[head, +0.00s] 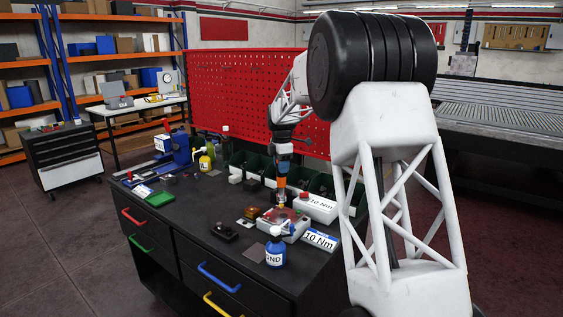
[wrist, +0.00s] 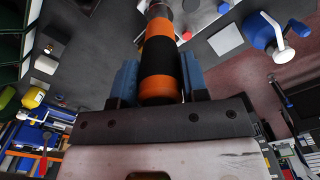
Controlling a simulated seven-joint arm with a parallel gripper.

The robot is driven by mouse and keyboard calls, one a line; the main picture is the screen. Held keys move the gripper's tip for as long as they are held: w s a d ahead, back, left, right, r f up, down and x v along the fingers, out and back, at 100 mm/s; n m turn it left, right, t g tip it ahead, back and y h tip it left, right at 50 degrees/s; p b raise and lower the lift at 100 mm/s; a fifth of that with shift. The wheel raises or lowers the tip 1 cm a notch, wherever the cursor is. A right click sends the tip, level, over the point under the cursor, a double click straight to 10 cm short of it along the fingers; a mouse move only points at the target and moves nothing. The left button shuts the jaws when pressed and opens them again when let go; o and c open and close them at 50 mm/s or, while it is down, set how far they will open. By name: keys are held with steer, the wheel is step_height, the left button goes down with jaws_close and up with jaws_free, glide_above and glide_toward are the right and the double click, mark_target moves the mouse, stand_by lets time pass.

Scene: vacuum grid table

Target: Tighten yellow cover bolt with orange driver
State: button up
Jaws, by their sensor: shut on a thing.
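My gripper (head: 283,158) points down over the workbench, with its blue jaws shut on the orange driver (head: 282,169). In the wrist view the driver (wrist: 160,60), banded orange and black, sits between the jaws of my gripper (wrist: 160,78). In the wrist view the driver's far end runs out at the top edge.
A blue bottle (head: 275,250) stands in front. Green bins (head: 248,164) and a red pegboard (head: 235,85) are behind. The bench's left front is fairly clear.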

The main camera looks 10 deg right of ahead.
mark_target(281, 175)
steer(key=shift+f, duration=2.05)
stand_by(6.0)
